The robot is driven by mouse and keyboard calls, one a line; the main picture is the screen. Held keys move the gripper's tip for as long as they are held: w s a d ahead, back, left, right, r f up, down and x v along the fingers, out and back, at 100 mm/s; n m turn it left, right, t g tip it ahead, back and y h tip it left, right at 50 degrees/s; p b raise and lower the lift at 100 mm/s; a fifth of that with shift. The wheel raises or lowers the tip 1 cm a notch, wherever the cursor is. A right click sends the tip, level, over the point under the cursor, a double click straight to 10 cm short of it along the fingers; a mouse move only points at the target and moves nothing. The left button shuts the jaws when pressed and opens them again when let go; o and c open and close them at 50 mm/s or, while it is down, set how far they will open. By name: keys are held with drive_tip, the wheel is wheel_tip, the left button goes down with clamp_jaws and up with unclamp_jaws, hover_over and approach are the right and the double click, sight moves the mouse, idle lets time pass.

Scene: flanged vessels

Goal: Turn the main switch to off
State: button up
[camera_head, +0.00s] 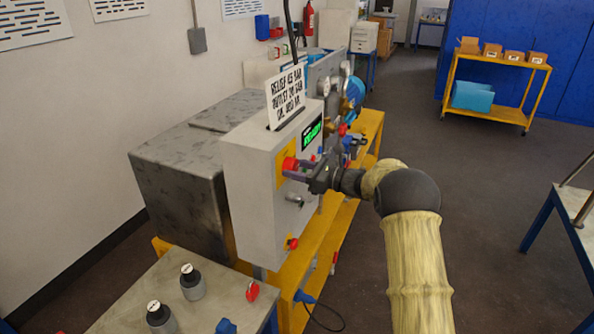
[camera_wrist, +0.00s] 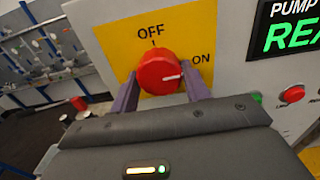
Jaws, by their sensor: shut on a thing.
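The main switch is a round red knob (camera_wrist: 158,72) on a yellow plate (camera_wrist: 113,38) marked OFF at the top and ON at the right. Its white pointer line points right, toward ON. In the head view the red knob (camera_head: 290,164) sits on the front of a grey control box (camera_head: 250,175). My gripper (camera_wrist: 160,85) has its two purple fingers on either side of the knob, shut on it. In the head view my gripper (camera_head: 299,172) reaches the box from the right.
A green-lit display (camera_wrist: 293,32) and a small red button (camera_wrist: 292,94) are right of the switch. A lower red knob (camera_head: 292,243) and a metal key switch (camera_head: 295,199) are below it. A paper sign (camera_head: 286,95) stands on the box.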

drive_tip(key=shift+f+n+b, duration=0.15)
drive_tip(key=shift+n+b, duration=0.15)
drive_tip(key=shift+b, duration=0.3)
drive_tip(key=n+b, duration=0.3)
drive_tip(key=b, duration=0.3)
drive_tip(key=shift+w+d+f, duration=0.1)
drive_tip(key=shift+f, duration=0.05)
drive_tip(key=n+b, duration=0.5)
drive_tip(key=b, duration=0.3)
drive_tip(key=n+b, duration=0.5)
drive_tip(key=b, duration=0.1)
drive_tip(key=shift+n, duration=0.3)
drive_tip(key=shift+r+n+b, duration=0.2)
drive_tip(key=shift+n+b, duration=0.65)
drive_tip(key=shift+n, duration=0.05)
drive_tip(key=shift+r+n+b, duration=0.15)
drive_tip(key=shift+n+b, duration=0.7)
drive_tip(key=shift+n, duration=0.05)
drive_tip(key=o, duration=1)
drive_tip(key=shift+d, duration=0.1)
